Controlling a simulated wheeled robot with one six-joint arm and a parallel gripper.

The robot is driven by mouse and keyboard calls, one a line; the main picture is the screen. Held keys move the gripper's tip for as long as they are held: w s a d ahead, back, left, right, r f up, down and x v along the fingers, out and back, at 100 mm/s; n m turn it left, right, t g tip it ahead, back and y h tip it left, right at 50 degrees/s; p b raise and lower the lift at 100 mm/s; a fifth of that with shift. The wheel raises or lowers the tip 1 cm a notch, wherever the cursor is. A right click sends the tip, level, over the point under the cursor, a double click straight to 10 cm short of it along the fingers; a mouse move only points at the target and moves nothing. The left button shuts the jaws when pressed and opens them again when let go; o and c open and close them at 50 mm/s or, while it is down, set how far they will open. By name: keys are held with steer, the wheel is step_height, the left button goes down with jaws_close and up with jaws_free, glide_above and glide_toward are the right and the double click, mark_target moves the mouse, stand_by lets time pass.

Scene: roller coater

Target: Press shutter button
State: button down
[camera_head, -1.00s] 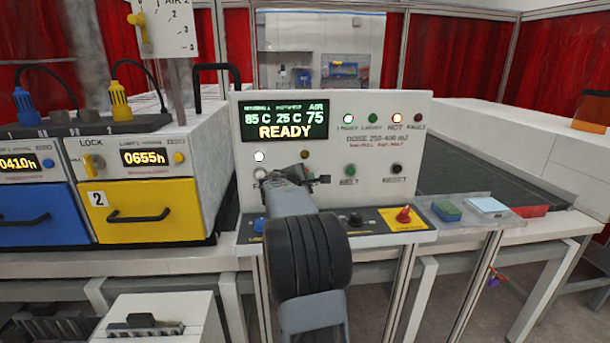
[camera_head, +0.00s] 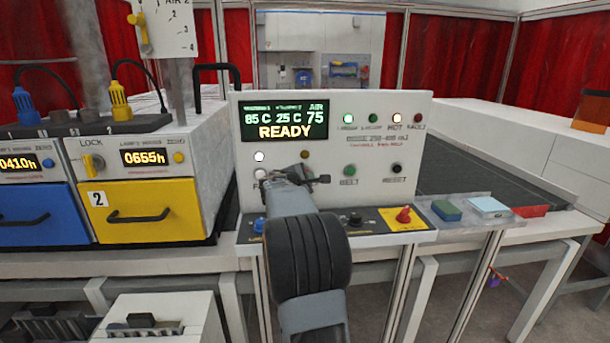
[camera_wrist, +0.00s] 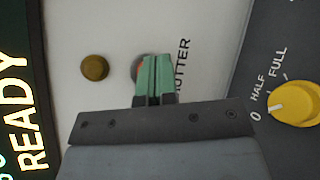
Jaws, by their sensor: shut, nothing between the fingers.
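The shutter button shows in the wrist view as a round rim (camera_wrist: 137,66) beside the partly covered label ending "UTTER" (camera_wrist: 183,66). The closed green fingertips of my gripper (camera_wrist: 155,72) overlap it and hide most of it. I cannot tell whether they touch it or whether it is pressed in. In the head view my gripper (camera_head: 298,174) is at the face of the white control panel (camera_head: 385,130), below a small amber lamp (camera_head: 305,154), and my arm hides the button there. The fingers are together with nothing between them.
The display (camera_head: 285,120) reads READY. The green BELT button (camera_head: 355,191) and black RESET button (camera_head: 397,168) are right of my gripper. A yellow knob (camera_wrist: 295,103) is in the wrist view.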

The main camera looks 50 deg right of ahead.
steer(key=shift+d, duration=0.1)
steer(key=shift+w+d, duration=0.2)
steer(key=shift+w, duration=0.1)
steer(key=shift+w+d, duration=0.3)
stand_by(0.8)
steer(key=shift+s+a, duration=0.1)
stand_by(0.3)
steer(key=shift+s+a+b, duration=0.45)
steer(key=shift+s+b, duration=0.05)
steer(key=shift+b, duration=0.15)
steer(key=shift+s+a+b, duration=0.8)
steer(key=shift+s, duration=0.2)
steer(key=shift+s+a+b, duration=0.75)
steer(key=shift+s+a, duration=0.05)
steer(key=shift+s, duration=0.15)
